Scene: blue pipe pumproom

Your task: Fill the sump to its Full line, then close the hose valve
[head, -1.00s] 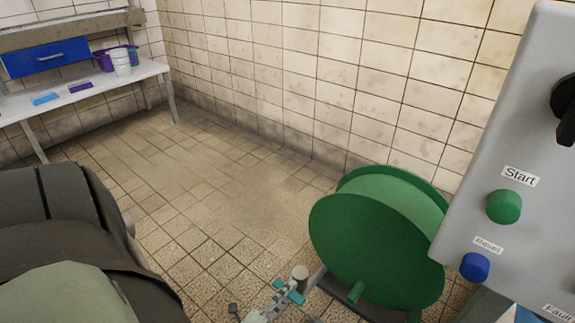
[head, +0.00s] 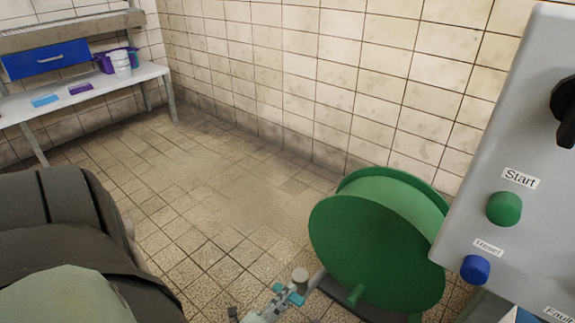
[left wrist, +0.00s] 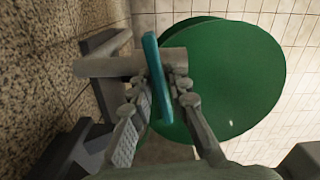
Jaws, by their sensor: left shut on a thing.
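The hose valve has a teal handle (left wrist: 157,78) set across a grey pipe stub (left wrist: 110,66) in the left wrist view. The teal handle (head: 290,295) also shows low in the head view, just left of the green hose reel. My left gripper (left wrist: 166,88) is shut on this handle, with one finger on each side of it. The gripper (head: 276,304) is partly cut off at the bottom edge of the head view. The sump and its Full line are not in view. My right gripper is not in view.
The green hose reel (head: 360,255) stands close beside the valve, near the tiled wall. A grey control panel (head: 470,180) with a green Start button (head: 503,208) is at the right. A white bench (head: 100,90) stands at the back left. The floor between is clear.

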